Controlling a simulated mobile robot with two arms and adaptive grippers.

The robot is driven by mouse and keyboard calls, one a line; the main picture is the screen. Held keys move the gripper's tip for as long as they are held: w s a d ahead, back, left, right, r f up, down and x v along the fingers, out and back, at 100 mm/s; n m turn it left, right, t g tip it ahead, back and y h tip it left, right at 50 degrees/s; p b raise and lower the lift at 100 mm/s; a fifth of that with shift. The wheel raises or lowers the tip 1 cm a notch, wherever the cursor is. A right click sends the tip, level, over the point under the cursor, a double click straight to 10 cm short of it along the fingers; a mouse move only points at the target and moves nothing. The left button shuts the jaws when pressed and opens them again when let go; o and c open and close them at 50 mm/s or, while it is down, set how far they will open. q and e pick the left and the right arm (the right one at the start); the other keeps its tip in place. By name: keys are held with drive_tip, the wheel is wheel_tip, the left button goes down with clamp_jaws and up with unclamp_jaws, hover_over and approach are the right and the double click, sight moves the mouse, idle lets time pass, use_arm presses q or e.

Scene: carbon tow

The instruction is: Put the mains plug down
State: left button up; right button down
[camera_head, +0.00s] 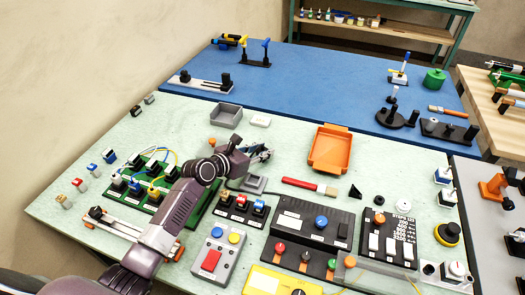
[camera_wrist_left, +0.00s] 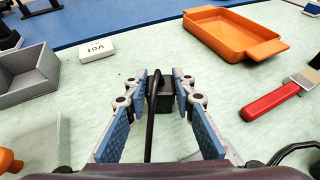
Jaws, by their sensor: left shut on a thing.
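The mains plug (camera_wrist_left: 160,97) is a small black block with a black cord (camera_wrist_left: 152,125) running from it toward the camera in the left wrist view. My left gripper (camera_wrist_left: 160,85) has its two fingers closed on the plug's sides. In the head view the left gripper (camera_head: 262,153) is over the pale green bench, left of the orange tray; the plug is too small and covered there to make out. I cannot tell whether the plug touches the bench top. My right gripper is not in view.
An orange tray (camera_head: 316,166) and a red-handled tool (camera_head: 303,184) lie to the right of the gripper. A grey open box (camera_head: 236,117) and a white labelled block (camera_head: 261,121) stand behind it. Control panels fill the front. Bare pale green bench surface (camera_head: 290,150) shows between gripper and tray.

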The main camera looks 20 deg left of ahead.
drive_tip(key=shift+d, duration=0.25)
use_arm(q)
drive_tip(key=shift+f, duration=0.1)
drive_tip(key=o, duration=1.1)
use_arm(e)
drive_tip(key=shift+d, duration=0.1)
use_arm(q)
drive_tip(key=shift+s+r, duration=0.2)
drive_tip(key=shift+r, duration=0.05)
drive_tip(key=v, duration=1.1)
drive_tip(key=shift+s+a+r+p, duration=0.15)
drive_tip(key=shift+s+p, duration=0.1)
drive_tip(key=shift+p, duration=0.15)
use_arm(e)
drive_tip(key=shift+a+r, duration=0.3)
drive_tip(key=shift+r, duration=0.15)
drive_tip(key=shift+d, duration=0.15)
